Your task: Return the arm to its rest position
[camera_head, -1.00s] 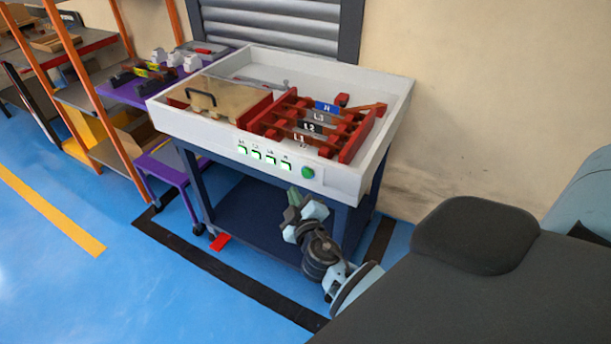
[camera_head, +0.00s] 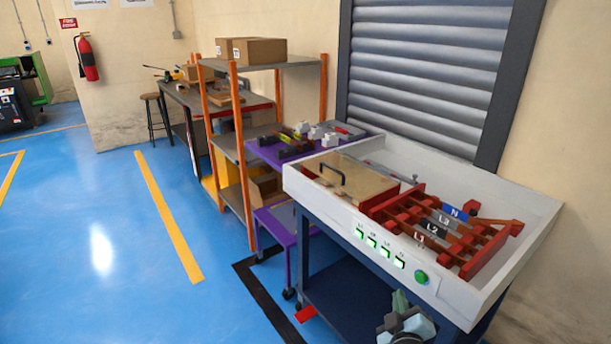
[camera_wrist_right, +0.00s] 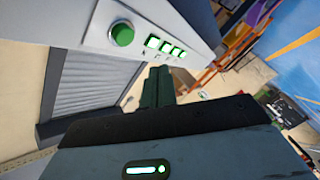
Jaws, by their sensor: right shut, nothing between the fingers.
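My right gripper (camera_head: 400,302) shows at the bottom of the head view, in front of the white workstation (camera_head: 455,295) and below its top edge. Its dark green fingers are together, with nothing between them. In the right wrist view the closed fingers (camera_wrist_right: 158,85) point toward the workstation's front panel, apart from it. The rest of my right arm is cut off by the bottom edge of the head view. My left gripper is in neither view.
The workstation tray holds a red rack (camera_head: 440,225) with labelled bars and a brown handled board (camera_head: 350,178). A green button (camera_head: 421,277) sits on its front. A purple table (camera_head: 290,150) and orange-post shelf (camera_head: 322,85) stand beyond. Blue floor at left is clear.

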